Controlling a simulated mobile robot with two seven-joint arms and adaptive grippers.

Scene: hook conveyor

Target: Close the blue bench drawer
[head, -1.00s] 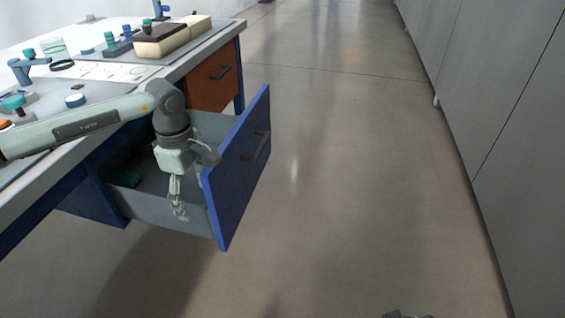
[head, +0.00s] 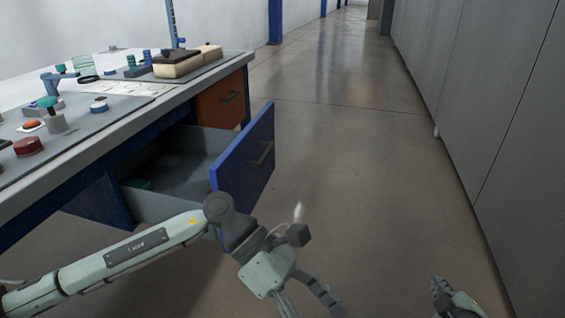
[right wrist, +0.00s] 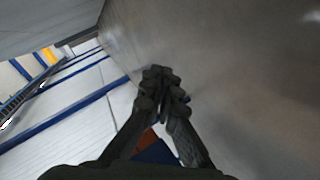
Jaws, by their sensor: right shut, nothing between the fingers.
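The blue bench drawer (head: 247,150) stands pulled out from the bench in the head view. My left gripper (head: 308,300) hangs outside the drawer, fingers apart, tips partly cut off. My right gripper (head: 438,284) is shut and empty over the floor, right of the drawer. It also shows in the right wrist view (right wrist: 162,78), fingertips together.
The bench top (head: 150,107) holds a red button (head: 28,146), a cream block (head: 181,65) and several small parts. An orange-brown drawer (head: 221,97) is shut behind the blue one. Grey cabinets (head: 480,110) line the right. The floor between is clear.

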